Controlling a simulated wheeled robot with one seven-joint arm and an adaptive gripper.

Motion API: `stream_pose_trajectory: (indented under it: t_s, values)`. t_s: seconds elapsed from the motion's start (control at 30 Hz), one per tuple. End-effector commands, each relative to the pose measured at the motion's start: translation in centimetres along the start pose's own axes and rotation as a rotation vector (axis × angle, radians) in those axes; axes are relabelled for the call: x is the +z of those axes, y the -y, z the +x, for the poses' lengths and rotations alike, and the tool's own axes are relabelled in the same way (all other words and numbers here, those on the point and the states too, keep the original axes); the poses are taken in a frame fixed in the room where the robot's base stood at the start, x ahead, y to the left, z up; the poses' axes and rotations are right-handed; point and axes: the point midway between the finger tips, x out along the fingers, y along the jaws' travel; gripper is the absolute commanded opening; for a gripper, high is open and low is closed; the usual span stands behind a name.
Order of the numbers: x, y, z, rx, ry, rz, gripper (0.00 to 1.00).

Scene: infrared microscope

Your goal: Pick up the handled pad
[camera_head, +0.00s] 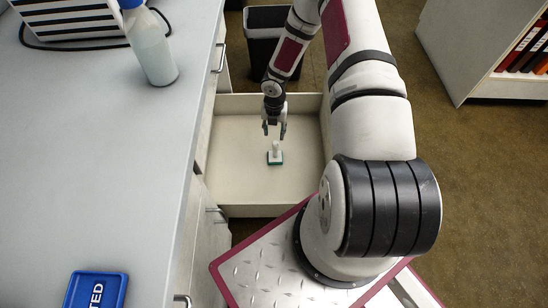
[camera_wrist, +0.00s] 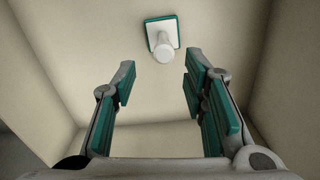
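The handled pad (camera_head: 275,155) is a small green-edged white square with an upright white handle. It stands on the floor of an open drawer (camera_head: 235,165). In the wrist view the pad (camera_wrist: 174,27) shows near the top, its white knob towards me and its green rim around it. My gripper (camera_head: 274,136) points down into the drawer, above the pad and close to its handle. In the wrist view the green-lined fingers of my gripper (camera_wrist: 158,88) are wide apart with nothing between them. The pad lies beyond the fingertips.
Drawer walls surround the gripper on all sides. The grey counter (camera_head: 100,150) runs along the left, with a bottle (camera_head: 150,50) and a blue tray (camera_head: 97,289) on it. A dark bin (camera_head: 262,45) stands behind the drawer. A shelf with binders (camera_head: 525,50) is at the far right.

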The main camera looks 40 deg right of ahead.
Motion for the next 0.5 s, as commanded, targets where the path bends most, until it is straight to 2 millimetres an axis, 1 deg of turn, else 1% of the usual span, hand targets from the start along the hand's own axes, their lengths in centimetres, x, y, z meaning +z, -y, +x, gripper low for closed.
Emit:
stream_pose_trajectory:
  t_s: [0.03,0.23,0.33,0.5]
  values:
    - [-0.1,0.0,1.3,-0.001,-0.003,-0.001,0.4]
    - [-0.1,0.0,5.0,-0.001,-0.003,0.001,0.4]
    - [-0.1,0.1,6.3,-0.001,-0.001,0.002,0.4]
    - [-0.1,0.1,7.2,-0.002,-0.001,0.002,0.4]
